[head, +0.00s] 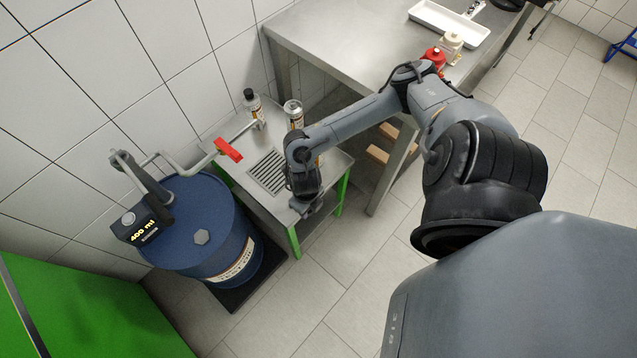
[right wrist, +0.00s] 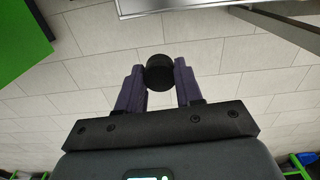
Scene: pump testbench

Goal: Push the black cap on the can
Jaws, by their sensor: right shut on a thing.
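In the right wrist view, my right gripper (right wrist: 159,80) is shut on a small round black cap (right wrist: 159,72), held between the tips of its two fingers. In the head view, my right gripper (head: 316,205) hangs over the front right edge of the small steel table, and I cannot make out the cap there. A silver-topped can (head: 293,114) stands upright at the back of that table, behind and apart from the gripper. A bottle with a black top (head: 252,103) stands to its left. My left gripper is not in view.
A blue drum (head: 205,235) with a pump and display stands left of the small table (head: 235,170). A larger steel table (head: 340,45) at the back holds a white tray (head: 450,22) and small containers.

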